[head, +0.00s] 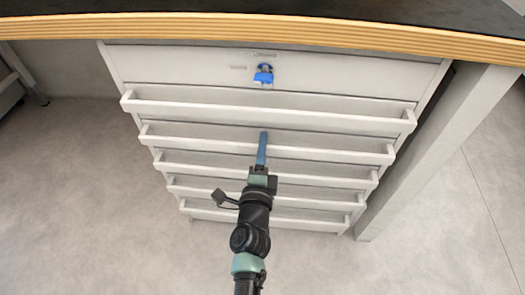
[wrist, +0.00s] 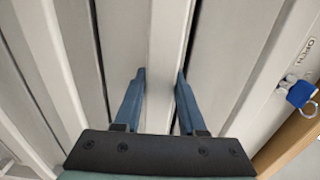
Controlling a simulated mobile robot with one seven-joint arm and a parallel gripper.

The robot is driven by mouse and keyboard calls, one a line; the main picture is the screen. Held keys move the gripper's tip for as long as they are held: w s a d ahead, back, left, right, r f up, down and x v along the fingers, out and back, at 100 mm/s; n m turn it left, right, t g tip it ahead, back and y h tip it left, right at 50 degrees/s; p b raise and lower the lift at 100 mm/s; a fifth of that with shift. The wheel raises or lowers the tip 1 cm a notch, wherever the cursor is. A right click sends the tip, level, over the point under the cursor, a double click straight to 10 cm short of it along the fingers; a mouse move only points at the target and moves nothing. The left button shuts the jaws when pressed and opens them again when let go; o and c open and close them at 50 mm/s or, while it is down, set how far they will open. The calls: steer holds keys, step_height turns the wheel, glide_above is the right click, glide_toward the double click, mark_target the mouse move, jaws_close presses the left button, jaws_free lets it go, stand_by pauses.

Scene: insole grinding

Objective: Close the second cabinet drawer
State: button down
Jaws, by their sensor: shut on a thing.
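A light grey drawer cabinet (head: 240,62) stands under a worktop, with several long bar handles one below another. My gripper (head: 263,136) reaches the second handle bar from the top (head: 330,153) near its middle. In the wrist view its two blue fingers (wrist: 160,88) lie on either side of this bar (wrist: 166,50), and it is shut on it. The drawer front behind the bar is partly hidden. I cannot tell for sure how far this drawer stands out.
The wood-edged worktop (head: 400,38) overhangs the cabinet, and a grey leg (head: 430,150) stands close on the right. The floor (head: 80,200) at left is clear.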

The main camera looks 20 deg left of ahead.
steer(key=shift+c, duration=2.4)
jaws_free()
steer(key=p+v, duration=0.1)
steer(key=v, duration=1.2)
